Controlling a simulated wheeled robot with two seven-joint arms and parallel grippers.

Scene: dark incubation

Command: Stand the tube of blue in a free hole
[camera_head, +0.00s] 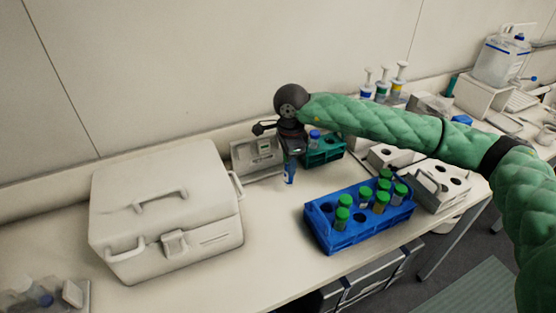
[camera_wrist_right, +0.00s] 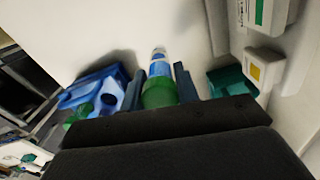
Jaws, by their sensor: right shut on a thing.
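My right gripper (camera_head: 290,150) is shut on the tube of blue (camera_head: 289,174) and holds it roughly upright, left of the blue rack. In the right wrist view the fingers (camera_wrist_right: 159,84) are on either side of the tube's green cap (camera_wrist_right: 159,93); its clear and blue body (camera_wrist_right: 159,65) extends beyond them. The blue rack (camera_head: 345,240) stands on the table with several green-capped tubes and a free hole (camera_head: 326,208) near its left end. I cannot tell whether the tube's lower end touches the table. My left gripper is out of view.
A teal rack (camera_head: 325,157) with a blue-capped tube (camera_head: 314,135) stands behind the gripper. A large white case (camera_head: 165,215) is at left, a grey device (camera_head: 257,160) by the wall, and a white holed block (camera_head: 448,190) right of the blue rack. The front middle table is clear.

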